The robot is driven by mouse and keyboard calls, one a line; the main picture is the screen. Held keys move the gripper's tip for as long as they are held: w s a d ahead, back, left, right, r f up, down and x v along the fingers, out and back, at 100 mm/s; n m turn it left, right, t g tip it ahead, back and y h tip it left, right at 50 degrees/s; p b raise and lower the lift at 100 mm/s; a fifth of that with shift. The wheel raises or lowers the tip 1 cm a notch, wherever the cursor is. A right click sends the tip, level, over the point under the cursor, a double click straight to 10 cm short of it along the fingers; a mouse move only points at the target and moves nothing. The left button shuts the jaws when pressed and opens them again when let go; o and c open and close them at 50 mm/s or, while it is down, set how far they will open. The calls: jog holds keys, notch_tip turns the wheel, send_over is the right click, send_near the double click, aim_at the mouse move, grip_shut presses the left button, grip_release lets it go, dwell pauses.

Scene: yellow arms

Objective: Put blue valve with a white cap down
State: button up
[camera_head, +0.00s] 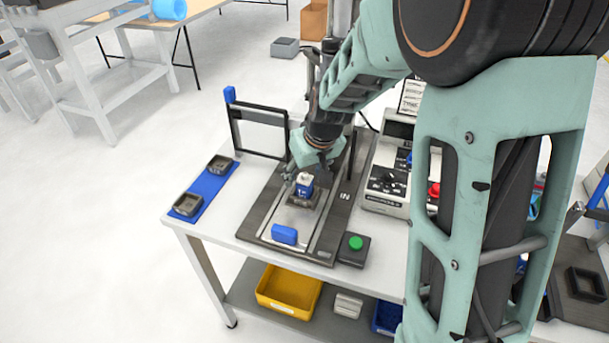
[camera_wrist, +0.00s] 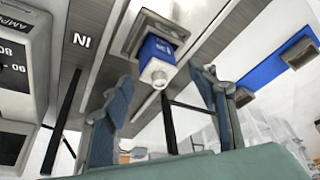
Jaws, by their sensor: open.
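The blue valve with a white cap (camera_head: 304,187) stands upright in a dark square holder (camera_head: 303,200) on the grey fixture plate. It also shows in the wrist view (camera_wrist: 157,58), seated in its holder, with the white cap toward the camera. My gripper (camera_head: 306,172) is just behind and above the valve in the head view. In the wrist view its two fingers (camera_wrist: 165,105) are spread wide, with a gap on both sides of the valve. Nothing is held. The far finger is partly hidden in the head view.
A blue strip (camera_head: 204,187) with two dark square holders lies at the table's left. A blue block (camera_head: 284,235) sits at the plate's front, near a green button box (camera_head: 354,248). A control unit (camera_head: 388,180) stands right. A black frame (camera_head: 259,132) rises behind left.

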jog(key=v, duration=1.1)
jog(key=shift+s, duration=0.2)
jog(key=shift+a, duration=0.1)
